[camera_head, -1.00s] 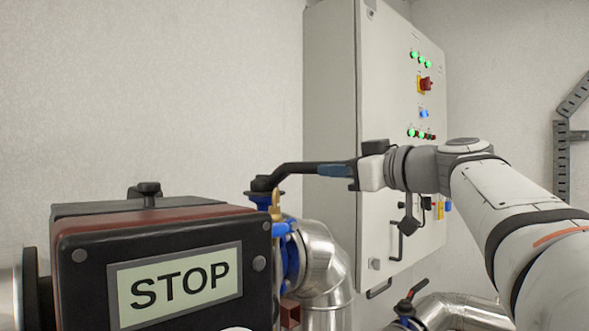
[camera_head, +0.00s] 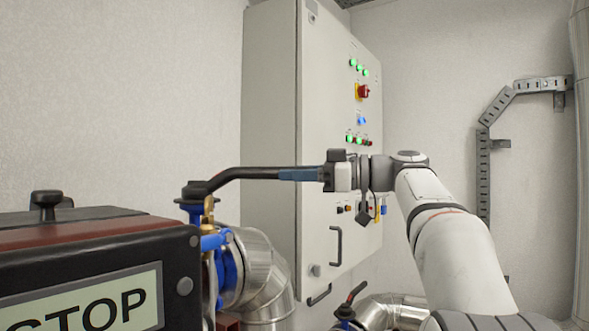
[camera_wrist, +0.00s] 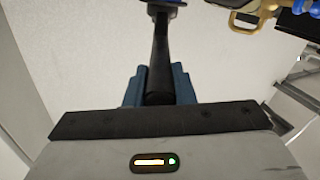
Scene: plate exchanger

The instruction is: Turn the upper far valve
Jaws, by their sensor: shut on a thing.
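The upper valve has a long black lever handle (camera_head: 252,173) that runs right from its pivot (camera_head: 196,189), above a blue valve body (camera_head: 229,270) on an insulated silver pipe. My gripper (camera_head: 300,174) has its blue fingers shut on the free end of the lever. In the wrist view the black lever (camera_wrist: 160,45) runs away from between the blue fingers (camera_wrist: 158,86) toward the valve at the top. Part of the blue and brass valve parts (camera_wrist: 257,14) shows at the top right there. The lever's gripped end is partly hidden by the fingers.
A dark box marked STOP (camera_head: 95,275) stands at the lower left. A grey control cabinet (camera_head: 272,110) with lights and a red switch stands behind the gripper. A lower valve with a red-tipped handle (camera_head: 352,297) sits at bottom centre. A cable tray (camera_head: 485,150) runs along the right wall.

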